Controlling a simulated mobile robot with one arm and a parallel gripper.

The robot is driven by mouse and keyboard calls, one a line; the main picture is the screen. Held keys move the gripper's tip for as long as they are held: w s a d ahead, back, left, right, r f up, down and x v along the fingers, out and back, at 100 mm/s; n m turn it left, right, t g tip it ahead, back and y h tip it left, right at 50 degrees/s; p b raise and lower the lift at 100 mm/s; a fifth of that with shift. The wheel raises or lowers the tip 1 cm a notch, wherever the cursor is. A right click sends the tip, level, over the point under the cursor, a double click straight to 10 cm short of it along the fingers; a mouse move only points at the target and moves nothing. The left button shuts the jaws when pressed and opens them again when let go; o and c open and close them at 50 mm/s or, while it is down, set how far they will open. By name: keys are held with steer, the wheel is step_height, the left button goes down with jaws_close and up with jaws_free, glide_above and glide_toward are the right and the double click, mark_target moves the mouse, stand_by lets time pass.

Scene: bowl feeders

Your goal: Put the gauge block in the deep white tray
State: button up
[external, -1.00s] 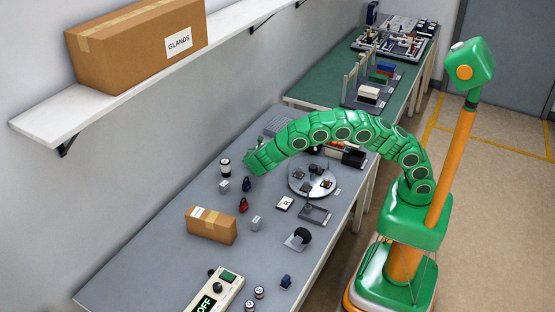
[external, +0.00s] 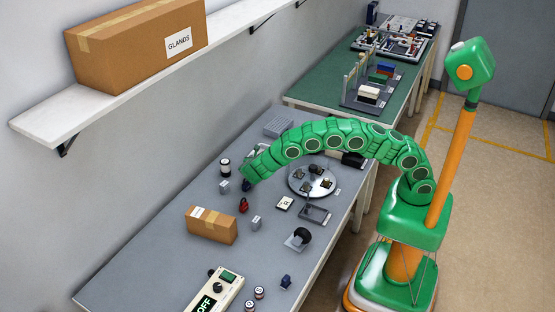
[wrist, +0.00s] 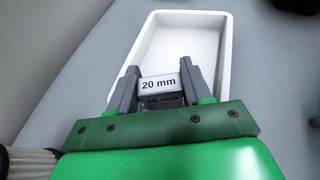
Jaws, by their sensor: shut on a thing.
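The gauge block (wrist: 158,84) is a small pale block marked "20 mm". My gripper (wrist: 158,72) is shut on it, with one grey finger on each side. The deep white tray (wrist: 222,40) lies beyond and below the fingers in the wrist view, with its floor bare where visible. The block overlaps the tray's near end in the picture; its height above the tray is unclear. My gripper hides that near end. In the external view my gripper (external: 249,172) is low over the grey bench, and the block cannot be made out.
The grey bench (external: 170,260) holds a black-and-white jar (external: 225,167), a red padlock (external: 243,205), a cardboard box (external: 211,225) and a round turntable (external: 298,187). A grey gridded tray (external: 279,127) stands behind the arm. A shelf (external: 100,98) juts out above.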

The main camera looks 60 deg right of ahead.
steer(key=shift+f, duration=0.1)
steer(key=o, duration=0.8)
steer(key=shift+f, duration=0.1)
steer(key=a+r, duration=0.1)
steer(key=s+a+r, duration=0.1)
steer(key=shift+a+r, duration=0.25)
steer(key=shift+a, duration=0.05)
step_height(320, 180, up, 5)
steer(key=shift+f, duration=0.15)
steer(key=shift+r, duration=0.7)
steer(key=shift+d, duration=0.1)
